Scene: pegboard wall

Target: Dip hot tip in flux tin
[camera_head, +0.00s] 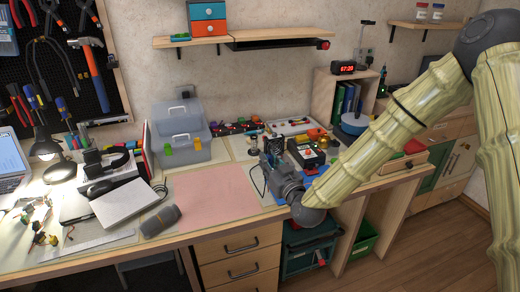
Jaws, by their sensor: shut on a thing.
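My gripper (272,170) is a dark grey shape low over the right part of the workbench, at the end of my pale arm. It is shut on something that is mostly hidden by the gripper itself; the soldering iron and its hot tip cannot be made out. A thin black cable (256,184) loops down just left of the gripper. I cannot pick out the flux tin.
A pink mat (210,195) lies clear left of the gripper. Small coloured parts (232,128) line the wall. A shelf (238,40) hangs above.

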